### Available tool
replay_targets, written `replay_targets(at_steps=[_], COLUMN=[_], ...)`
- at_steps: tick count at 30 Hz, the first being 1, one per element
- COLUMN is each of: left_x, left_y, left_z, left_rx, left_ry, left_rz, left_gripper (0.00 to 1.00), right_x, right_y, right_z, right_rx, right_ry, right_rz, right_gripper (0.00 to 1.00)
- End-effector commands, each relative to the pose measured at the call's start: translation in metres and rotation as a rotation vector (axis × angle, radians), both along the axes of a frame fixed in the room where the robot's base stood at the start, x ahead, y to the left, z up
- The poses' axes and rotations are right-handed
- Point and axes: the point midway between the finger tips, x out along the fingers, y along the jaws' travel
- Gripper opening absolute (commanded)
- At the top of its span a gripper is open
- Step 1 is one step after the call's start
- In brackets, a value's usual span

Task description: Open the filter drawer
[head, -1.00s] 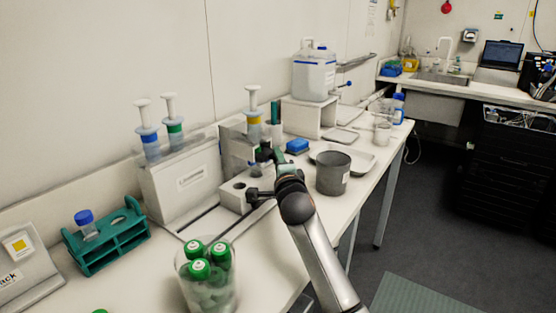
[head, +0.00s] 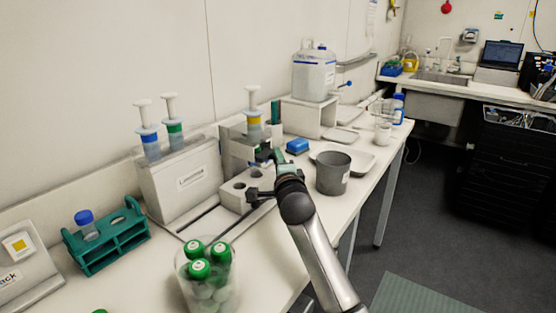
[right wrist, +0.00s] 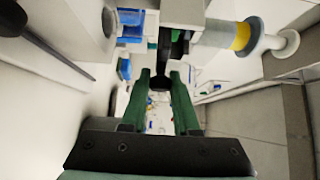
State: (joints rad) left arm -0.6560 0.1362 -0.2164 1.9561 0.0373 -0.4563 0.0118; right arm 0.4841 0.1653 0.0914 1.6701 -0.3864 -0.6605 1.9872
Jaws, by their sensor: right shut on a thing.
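A white labelled housing (head: 185,183) stands on the bench at the left middle, with syringes in its top. Dark rails lie on the bench in front of it. I cannot tell for sure which front is the filter drawer. My right gripper (head: 268,160) is in front of a white holder (head: 230,150) carrying a yellow-banded syringe (head: 253,118). In the right wrist view its green fingers (right wrist: 159,85) are closed about a narrow black part (right wrist: 163,50), which looks like a handle. Its attachment is hidden. My left gripper is out of view.
A white block with holes (head: 238,193) stands below my right gripper. A grey beaker (head: 333,175) is close to the right. A clear jar of green-capped tubes (head: 205,285) is at the front, and a teal rack (head: 105,240) at the left. Bare bench lies between rack and jar.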

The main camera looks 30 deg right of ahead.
Motion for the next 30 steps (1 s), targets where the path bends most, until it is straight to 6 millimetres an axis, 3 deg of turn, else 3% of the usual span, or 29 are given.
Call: replay_targets(at_steps=[5, 15, 21, 30], left_x=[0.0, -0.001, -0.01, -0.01], left_y=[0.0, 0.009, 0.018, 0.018], left_z=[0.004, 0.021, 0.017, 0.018], left_rx=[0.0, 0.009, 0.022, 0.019], left_ry=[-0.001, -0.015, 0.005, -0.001], left_rz=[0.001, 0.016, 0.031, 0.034], left_gripper=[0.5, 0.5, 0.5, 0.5], right_x=[-0.006, -0.046, -0.064, -0.067], right_y=[-0.002, -0.019, -0.026, -0.028], right_z=[0.001, 0.001, 0.0, -0.001], right_rx=[0.0, 0.006, 0.003, 0.0], right_ry=[0.001, 0.003, 0.003, 0.002], right_rz=[0.001, 0.001, 0.001, -0.001], right_gripper=[0.0, 0.0, 0.0, 0.0])
